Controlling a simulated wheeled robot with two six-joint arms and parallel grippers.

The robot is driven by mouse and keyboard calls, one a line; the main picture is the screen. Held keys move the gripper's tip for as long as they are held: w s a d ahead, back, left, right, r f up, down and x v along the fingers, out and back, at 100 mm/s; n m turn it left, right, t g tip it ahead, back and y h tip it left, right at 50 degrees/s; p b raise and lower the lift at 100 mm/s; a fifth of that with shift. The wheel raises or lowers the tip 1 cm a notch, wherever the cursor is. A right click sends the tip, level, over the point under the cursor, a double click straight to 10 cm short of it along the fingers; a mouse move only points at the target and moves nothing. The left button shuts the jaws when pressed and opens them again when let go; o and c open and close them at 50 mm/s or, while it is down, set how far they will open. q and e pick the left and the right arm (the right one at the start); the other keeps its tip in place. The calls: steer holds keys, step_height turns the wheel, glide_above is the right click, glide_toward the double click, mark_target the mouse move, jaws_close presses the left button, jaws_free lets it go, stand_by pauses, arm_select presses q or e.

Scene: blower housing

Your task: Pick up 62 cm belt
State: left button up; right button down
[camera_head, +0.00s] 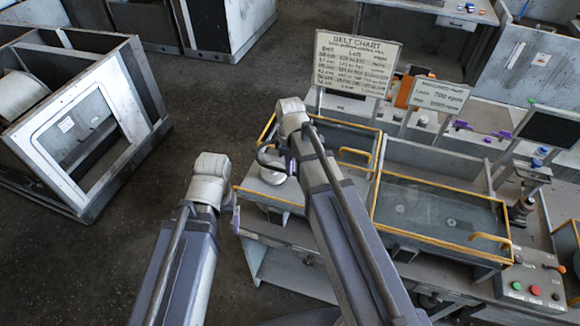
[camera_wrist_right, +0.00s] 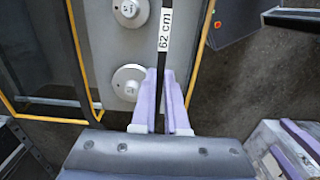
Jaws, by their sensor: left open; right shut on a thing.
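The 62 cm belt (camera_wrist_right: 161,62) is a thin black strip with a white "62 cm" label (camera_wrist_right: 165,28) in the right wrist view. It runs up from between the purple fingers of my right gripper (camera_wrist_right: 165,105), which is shut on it. In the head view my right gripper (camera_head: 288,164) is at the left end of the bench, mostly hidden by its own arm. My left gripper (camera_head: 236,213) is open and empty, left of the bench edge; its purple fingers also show at the lower right of the right wrist view (camera_wrist_right: 297,146).
Two round pale pegs (camera_wrist_right: 128,82) stand on the grey panel beside the belt. Yellow-edged glass covers (camera_head: 440,215) lie on the bench, with a belt chart sign (camera_head: 355,65) behind. A control box (camera_head: 530,287) is at right. A grey cabinet frame (camera_head: 80,125) stands at left; floor between is clear.

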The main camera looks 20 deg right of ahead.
steer(key=shift+r+p, duration=2)
steer(key=shift+r, duration=0.25)
steer(key=shift+f, duration=0.1)
